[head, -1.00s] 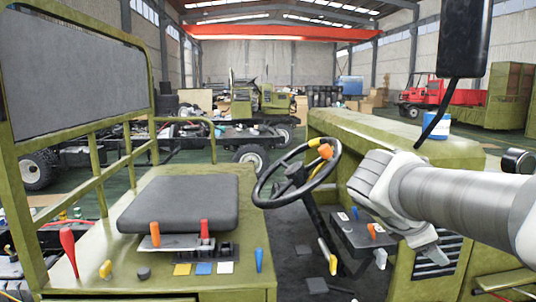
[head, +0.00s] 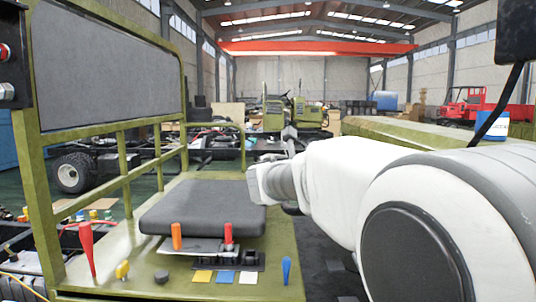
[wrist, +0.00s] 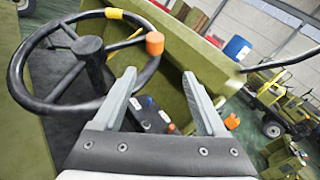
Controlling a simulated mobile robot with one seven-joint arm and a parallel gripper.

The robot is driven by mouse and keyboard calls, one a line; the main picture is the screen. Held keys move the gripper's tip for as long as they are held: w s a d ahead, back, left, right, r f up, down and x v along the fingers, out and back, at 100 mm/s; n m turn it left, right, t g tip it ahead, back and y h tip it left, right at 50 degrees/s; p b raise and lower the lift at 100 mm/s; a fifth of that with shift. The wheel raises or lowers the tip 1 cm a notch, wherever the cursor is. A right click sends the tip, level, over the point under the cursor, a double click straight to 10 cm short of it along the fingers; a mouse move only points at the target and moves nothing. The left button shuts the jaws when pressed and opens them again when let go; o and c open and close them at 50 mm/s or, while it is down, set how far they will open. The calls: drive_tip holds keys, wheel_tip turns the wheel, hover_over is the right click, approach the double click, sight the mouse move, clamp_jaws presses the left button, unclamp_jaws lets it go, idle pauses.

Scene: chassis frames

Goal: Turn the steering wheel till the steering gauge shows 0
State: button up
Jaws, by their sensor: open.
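The black steering wheel (wrist: 138,78) fills the upper left of the wrist view, with its dark hub and spokes. An orange knob (wrist: 155,43) sits on its rim, and a yellow band (wrist: 114,13) marks the rim further up. My gripper (wrist: 158,78) is open and empty; its two grey fingers point toward the rim near the knob. The knob shows just beyond the fingertips, and I cannot tell if anything touches. In the head view my arm hides nearly all of the wheel. I cannot make out a steering gauge or its reading.
A dark seat (head: 204,208) stands on the green vehicle deck, with orange and red levers (head: 228,234) in front. A control box with white labels (wrist: 149,115) lies below the wheel. A green frame (head: 60,240) rises at left; a blue-white can (head: 492,126) stands at right.

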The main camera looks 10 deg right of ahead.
drive_tip(key=shift+n+t, duration=0.3)
drive_tip(key=x, duration=1.1)
drive_tip(key=p+x, duration=0.1)
drive_tip(key=x, duration=0.5)
drive_tip(key=shift+w+a+r, duration=0.1)
drive_tip(key=shift+w+r, duration=0.2)
drive_tip(key=shift+w, duration=0.2)
clamp_jaws()
